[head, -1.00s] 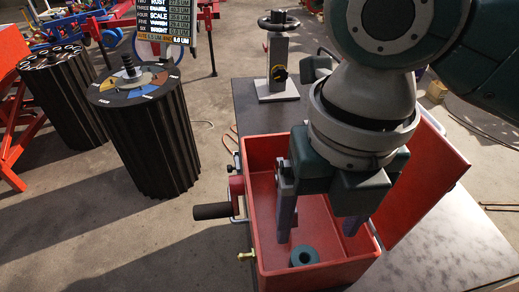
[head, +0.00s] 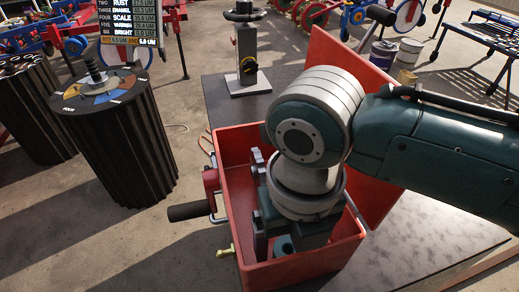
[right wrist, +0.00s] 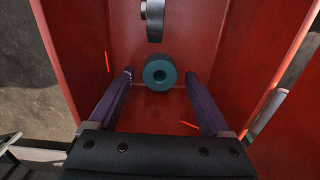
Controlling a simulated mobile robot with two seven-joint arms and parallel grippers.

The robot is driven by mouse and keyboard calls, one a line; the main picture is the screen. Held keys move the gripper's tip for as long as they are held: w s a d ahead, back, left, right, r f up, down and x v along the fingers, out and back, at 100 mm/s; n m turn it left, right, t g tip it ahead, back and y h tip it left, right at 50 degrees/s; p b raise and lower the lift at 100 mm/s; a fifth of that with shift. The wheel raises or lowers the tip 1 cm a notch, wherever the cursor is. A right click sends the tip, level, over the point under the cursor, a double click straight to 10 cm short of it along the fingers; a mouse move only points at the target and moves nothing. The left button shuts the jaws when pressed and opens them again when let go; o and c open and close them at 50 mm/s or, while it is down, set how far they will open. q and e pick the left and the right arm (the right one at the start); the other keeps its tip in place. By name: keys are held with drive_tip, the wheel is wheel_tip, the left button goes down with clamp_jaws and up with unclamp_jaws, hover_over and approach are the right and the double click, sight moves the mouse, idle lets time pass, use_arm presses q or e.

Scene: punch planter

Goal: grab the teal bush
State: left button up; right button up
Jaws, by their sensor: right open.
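The teal bush (right wrist: 148,72) is a short ring with a dark centre hole. It lies in the red box (right wrist: 75,75), and part of it shows in the head view (head: 284,244), beside my gripper. My right gripper (right wrist: 159,78) reaches down into the box from above. Its two purple-padded fingers are apart, one to each side of the bush, with visible gaps. I cannot tell how far the tips are above the bush. In the head view my arm hides most of the box's inside. My left gripper is not in view.
The box walls stand close around my right gripper. A grey part (right wrist: 153,22) shows beyond the bush. The red lid (head: 377,150) is up behind my arm. A black-handled crank (head: 190,211) is at the box's left. A post with a handwheel (head: 246,60) stands behind.

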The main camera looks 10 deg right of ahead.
drive_tip(key=shift+c, duration=0.4)
clamp_jaws()
